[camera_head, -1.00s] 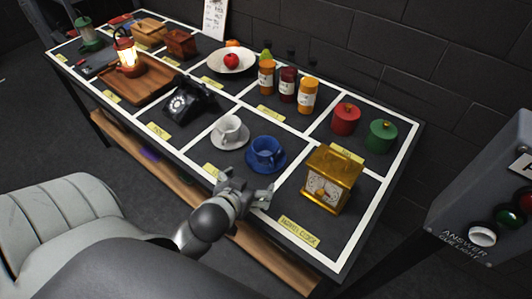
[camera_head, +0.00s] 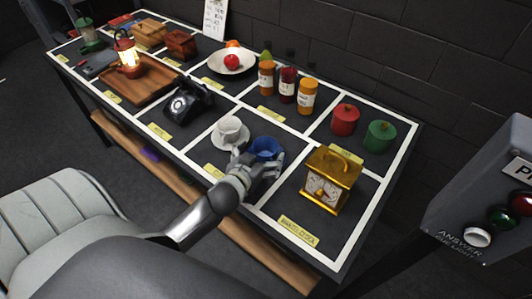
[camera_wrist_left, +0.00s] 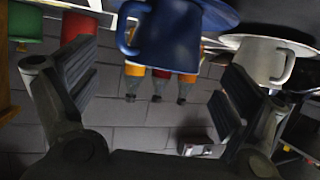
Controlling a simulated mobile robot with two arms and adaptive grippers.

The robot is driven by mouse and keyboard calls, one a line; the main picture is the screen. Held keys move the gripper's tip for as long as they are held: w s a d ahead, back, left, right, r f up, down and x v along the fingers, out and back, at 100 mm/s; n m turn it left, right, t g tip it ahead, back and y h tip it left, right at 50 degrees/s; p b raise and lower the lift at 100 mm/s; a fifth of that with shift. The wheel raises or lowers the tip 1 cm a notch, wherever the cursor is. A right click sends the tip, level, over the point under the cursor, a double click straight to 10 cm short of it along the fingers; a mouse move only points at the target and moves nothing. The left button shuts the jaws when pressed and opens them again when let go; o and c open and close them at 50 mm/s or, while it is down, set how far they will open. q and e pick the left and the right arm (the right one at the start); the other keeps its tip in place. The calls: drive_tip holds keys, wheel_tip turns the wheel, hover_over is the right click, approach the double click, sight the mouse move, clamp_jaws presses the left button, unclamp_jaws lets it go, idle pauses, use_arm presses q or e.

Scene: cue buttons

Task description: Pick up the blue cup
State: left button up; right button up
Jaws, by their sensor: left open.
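The blue cup (camera_head: 265,146) stands on its blue saucer in a white-lined section of the dark table. My left gripper (camera_head: 258,168) is at the near side of the cup and hides part of the saucer and the cup's lower part. In the left wrist view, which looks upside down, the blue cup (camera_wrist_left: 170,38) with its handle shows at the top. The open left gripper's fingers (camera_wrist_left: 155,88) are spread to either side, with nothing clearly held between them. My right gripper is not in view.
A white cup (camera_head: 230,131) on a saucer stands close left of the blue cup. A gold clock (camera_head: 330,180) stands to the right. Several jars (camera_head: 287,86) and red and green canisters (camera_head: 380,136) are behind. A grey button panel (camera_head: 480,190) is at the far right.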

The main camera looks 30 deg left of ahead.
sight(270, 142)
use_arm(q)
drive_tip(key=x, duration=0.3)
drive_tip(key=shift+w+a+r+p, duration=0.2)
drive_tip(key=shift+w+a+p, duration=0.1)
drive_tip(key=shift+p, duration=0.1)
drive_tip(key=shift+w+f, duration=0.3)
drive_tip(key=shift+w, duration=0.15)
drive_tip(key=shift+s, duration=0.1)
drive_tip(key=c, duration=1.2)
